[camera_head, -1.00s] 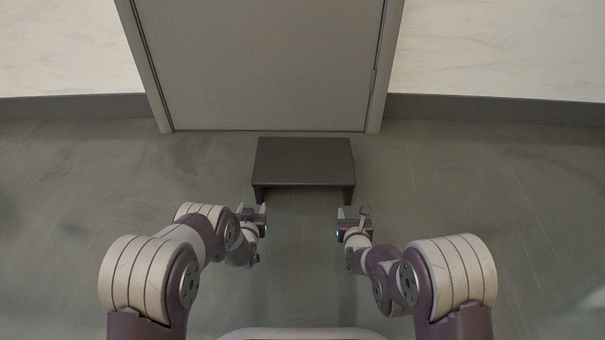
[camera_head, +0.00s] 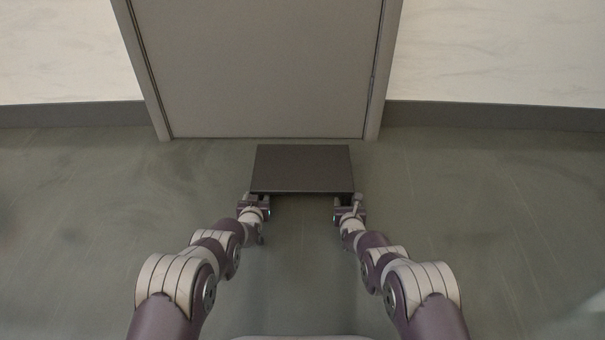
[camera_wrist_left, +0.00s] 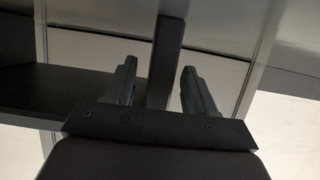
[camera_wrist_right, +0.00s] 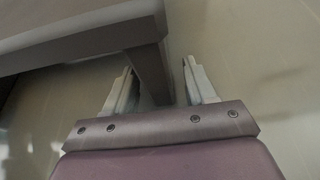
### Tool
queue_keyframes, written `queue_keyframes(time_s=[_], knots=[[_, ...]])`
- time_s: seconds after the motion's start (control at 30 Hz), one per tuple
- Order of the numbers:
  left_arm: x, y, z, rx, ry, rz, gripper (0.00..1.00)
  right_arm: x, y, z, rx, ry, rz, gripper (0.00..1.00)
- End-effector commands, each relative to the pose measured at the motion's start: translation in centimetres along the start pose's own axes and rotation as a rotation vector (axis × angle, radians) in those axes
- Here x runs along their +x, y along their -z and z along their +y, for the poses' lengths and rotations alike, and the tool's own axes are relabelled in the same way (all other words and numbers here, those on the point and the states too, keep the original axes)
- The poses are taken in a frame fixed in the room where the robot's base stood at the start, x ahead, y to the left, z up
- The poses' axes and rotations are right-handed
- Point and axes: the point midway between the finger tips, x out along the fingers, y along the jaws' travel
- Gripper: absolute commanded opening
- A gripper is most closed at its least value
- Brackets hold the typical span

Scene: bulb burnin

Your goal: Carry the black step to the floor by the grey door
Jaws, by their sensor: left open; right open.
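The black step (camera_head: 302,168) is right in front of the grey door (camera_head: 258,70), with a narrow strip of floor between them in the head view. Its flat top faces up. My left gripper (camera_head: 252,198) is at its front left corner, open; in the left wrist view a dark leg (camera_wrist_left: 166,60) shows between the spread fingers (camera_wrist_left: 158,85). My right gripper (camera_head: 348,201) is at the front right corner, open; in the right wrist view a leg (camera_wrist_right: 149,68) stands between the fingers (camera_wrist_right: 158,80), nearer the left one. The leg feet are hidden in the head view.
Grey-green floor (camera_head: 480,210) is clear on both sides of the step. White walls with a dark baseboard (camera_head: 490,115) flank the door frame (camera_head: 383,85). I see no other loose objects.

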Motion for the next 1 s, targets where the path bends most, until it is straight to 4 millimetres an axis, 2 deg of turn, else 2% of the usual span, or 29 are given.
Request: queue_keyframes(time_s=[0.2, 0.53, 0.57, 0.7, 0.73, 1.0], knots=[[1.1, 0.0, -0.02, 0.0, 0.0, 0.001, 0.55, 1.09, -0.05, -0.02, 0.0, 0.0, -0.001, 0.55], [1.25, -0.01, -0.01, 0.0, 0.0, 0.0, 0.55, 1.26, -0.16, 0.0, 0.0, 0.0, -0.003, 0.55], [1.25, -0.01, -0.01, 0.0, 0.0, 0.0, 0.49, 1.25, -0.16, 0.0, 0.0, 0.0, -0.003, 0.49], [1.24, 0.0, 0.0, 0.0, 0.0, 0.0, 0.03, 1.25, -0.18, 0.0, 0.0, 0.0, -0.003, 0.03], [1.24, 0.0, 0.0, 0.0, 0.0, 0.0, 0.0, 1.25, -0.19, 0.0, 0.0, 0.0, -0.003, 0.0], [1.24, 0.0, 0.0, 0.0, 0.0, 0.0, 0.0, 1.25, -0.21, 0.01, 0.0, 0.0, -0.003, 0.0]])
